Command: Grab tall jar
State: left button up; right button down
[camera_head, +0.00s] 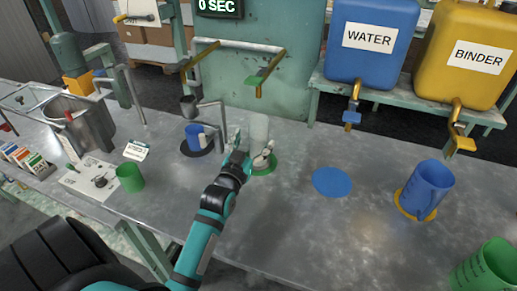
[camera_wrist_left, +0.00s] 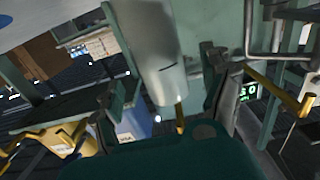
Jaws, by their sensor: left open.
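The tall jar (camera_head: 259,128) is a pale, whitish cylinder standing upright on a green disc (camera_head: 266,169) near the middle of the bench. My left gripper (camera_head: 252,150) is at the jar's lower part, with its fingers on either side. In the left wrist view the tall jar (camera_wrist_left: 153,50) shows between the two spread fingers of my left gripper (camera_wrist_left: 168,88). Gaps show between the jar and the fingers there, so the gripper is open around it. The gripper hides part of the jar's base in the head view. My right gripper is not in view.
A blue cup (camera_head: 194,136) stands on a dark disc just left of the jar, by a grey pipe. A green cup (camera_head: 130,178) is farther left. A blue disc (camera_head: 332,181) lies bare to the right. A blue pitcher (camera_head: 426,187) and a green container (camera_head: 487,268) stand farther right.

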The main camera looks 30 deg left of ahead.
pick_arm(q)
jog(key=x, duration=0.5)
jog(key=shift+a+r+p, duration=0.1)
jog(key=shift+p, duration=0.25)
grip_shut()
jog(key=shift+r, duration=0.1)
